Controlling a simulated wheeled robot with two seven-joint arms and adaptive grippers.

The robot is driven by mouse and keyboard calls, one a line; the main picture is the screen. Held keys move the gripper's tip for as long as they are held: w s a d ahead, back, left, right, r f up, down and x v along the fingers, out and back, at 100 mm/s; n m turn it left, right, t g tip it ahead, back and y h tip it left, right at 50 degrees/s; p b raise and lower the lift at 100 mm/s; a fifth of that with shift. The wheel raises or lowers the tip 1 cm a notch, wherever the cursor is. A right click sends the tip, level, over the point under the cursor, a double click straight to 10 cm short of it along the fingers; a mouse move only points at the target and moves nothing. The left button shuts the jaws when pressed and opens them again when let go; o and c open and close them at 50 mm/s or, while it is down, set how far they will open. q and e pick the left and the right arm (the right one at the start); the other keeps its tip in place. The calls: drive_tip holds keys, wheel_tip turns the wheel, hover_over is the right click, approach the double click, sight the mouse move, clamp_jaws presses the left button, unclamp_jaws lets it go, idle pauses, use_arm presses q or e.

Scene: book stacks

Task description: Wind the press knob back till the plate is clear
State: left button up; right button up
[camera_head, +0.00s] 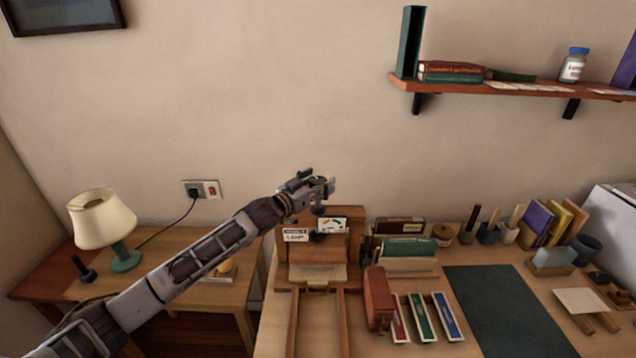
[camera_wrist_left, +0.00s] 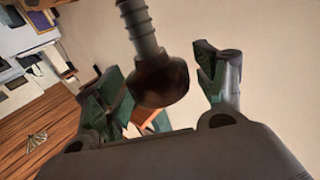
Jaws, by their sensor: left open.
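The wooden press (camera_head: 318,250) stands at the left of the main table, with a small label on its front. My left gripper (camera_head: 322,184) is just above its top. The left wrist view shows a dark brown, rounded knob (camera_wrist_left: 161,80) on a grey threaded screw. The open fingers of the left gripper stand on either side of it, with gaps visible. A pale board (camera_head: 318,272) lies low in the press frame. The gripper hides much of the screw in the head view, and I cannot tell the plate's exact height. My right gripper is out of view.
A red-brown box (camera_head: 378,300) and several narrow coloured boxes stand right of the press. Books (camera_head: 408,247) stand behind them. A dark green mat (camera_head: 508,312) lies clear further right. A lamp (camera_head: 103,222) stands on the left side table. A shelf (camera_head: 510,88) is above right.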

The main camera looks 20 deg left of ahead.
use_arm(q)
drive_tip(key=shift+c, duration=0.2)
drive_tip(key=c, duration=0.9)
drive_tip(key=shift+c, duration=0.2)
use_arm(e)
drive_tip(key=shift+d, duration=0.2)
use_arm(q)
drive_tip(key=shift+d+n+y, duration=0.15)
drive_tip(key=shift+n+y, duration=0.25)
drive_tip(key=shift+y, duration=0.1)
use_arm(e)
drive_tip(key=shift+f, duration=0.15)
use_arm(q)
drive_tip(key=shift+r+n+t+y+b, duration=0.1)
drive_tip(key=shift+n+t+y+b, duration=0.3)
drive_tip(key=shift+y, duration=0.3)
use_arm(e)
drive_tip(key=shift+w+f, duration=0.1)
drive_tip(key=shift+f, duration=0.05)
use_arm(q)
drive_tip(key=shift+y, duration=0.3)
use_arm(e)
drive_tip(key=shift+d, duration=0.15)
use_arm(q)
drive_tip(key=shift+n+y, duration=0.5)
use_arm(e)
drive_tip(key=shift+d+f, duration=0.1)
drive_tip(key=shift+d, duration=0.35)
